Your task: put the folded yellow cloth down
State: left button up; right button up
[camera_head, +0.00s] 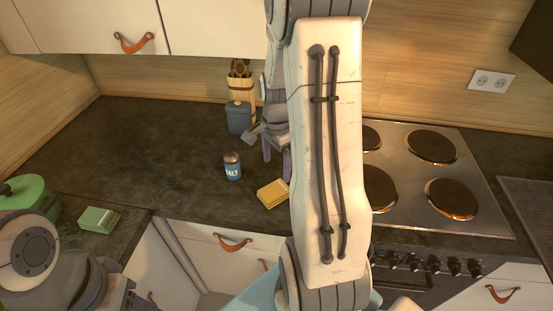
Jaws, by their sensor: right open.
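The folded yellow cloth (273,194) lies on the dark counter near its front edge, left of the stove. My right gripper (277,163) points down just behind the cloth, open and apparently empty. My right arm covers part of the gripper and the area right of the cloth. My left arm is at the lower left. Only a small part near its gripper shows at the bottom edge, and its fingers cannot be made out.
A blue salt shaker (232,166) stands left of the cloth. A blue canister (239,117) and a utensil holder (242,88) stand behind. A green folded cloth (99,219) and a green pot (29,193) are at left. The stove (431,177) is at right. The left-middle counter is clear.

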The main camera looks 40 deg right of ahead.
jog(key=s+a+r+n, duration=0.1)
jog(key=a+r+n, duration=0.4)
jog(key=a, duration=0.6)
jog(key=s+a+r+n, duration=0.2)
jog(key=a+n, duration=0.6)
jog(key=a, duration=0.2)
jog(key=s+a+r+n+y, duration=0.1)
jog(key=s+a+n, duration=0.9)
jog(key=s+n, duration=0.3)
jog(key=shift+s+a+r, duration=0.15)
jog(key=shift+r, duration=0.05)
